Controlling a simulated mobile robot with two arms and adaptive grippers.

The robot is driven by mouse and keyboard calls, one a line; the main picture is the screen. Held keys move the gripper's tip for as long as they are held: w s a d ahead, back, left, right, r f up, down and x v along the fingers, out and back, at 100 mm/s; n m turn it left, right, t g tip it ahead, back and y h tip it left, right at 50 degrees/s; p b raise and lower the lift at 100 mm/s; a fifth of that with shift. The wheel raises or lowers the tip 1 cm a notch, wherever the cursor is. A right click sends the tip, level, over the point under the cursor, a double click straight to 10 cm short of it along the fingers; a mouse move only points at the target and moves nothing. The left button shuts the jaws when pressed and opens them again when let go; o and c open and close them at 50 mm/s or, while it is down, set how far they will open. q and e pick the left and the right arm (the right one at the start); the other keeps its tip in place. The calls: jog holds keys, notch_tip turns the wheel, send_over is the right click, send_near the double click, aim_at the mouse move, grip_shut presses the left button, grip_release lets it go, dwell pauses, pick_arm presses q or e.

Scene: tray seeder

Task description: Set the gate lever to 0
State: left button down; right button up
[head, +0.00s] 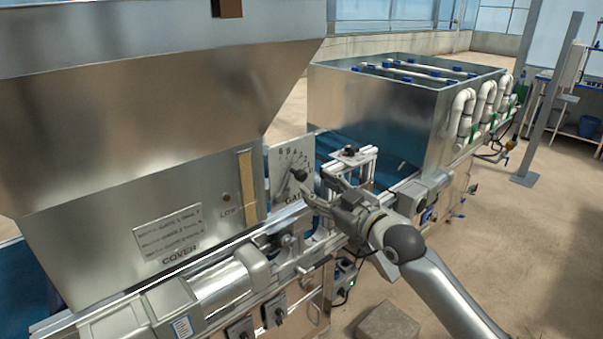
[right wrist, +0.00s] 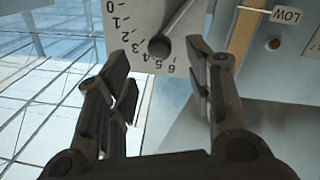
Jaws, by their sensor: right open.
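The gate lever's dark round knob (head: 299,174) stands in front of the pale scale plate (head: 276,164) on the hopper's side. In the right wrist view the scale is upside down and the lever knob (right wrist: 160,46) is near the 4 and 5 marks, well away from 0; the exact reading is unclear. The lever's bar slants from the knob to the upper right there. My right gripper (head: 316,187) is open in front of the plate. In the wrist view its fingers (right wrist: 160,62) stand apart on both sides of the knob, with no clear contact. My left gripper is out of view.
The steel hopper (head: 130,120) fills the left. A rail (head: 180,268) and a motor cover run below it. A small metal frame (head: 350,155) stands just behind my right gripper. A large steel bin (head: 375,110) is farther back. Open floor lies at the right.

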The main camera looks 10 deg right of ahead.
aim_at(304, 178)
jog(key=p+x, duration=0.1)
jog(key=x, duration=0.6)
jog(key=shift+w+a, duration=0.15)
jog(key=shift+w, duration=0.05)
grip_shut()
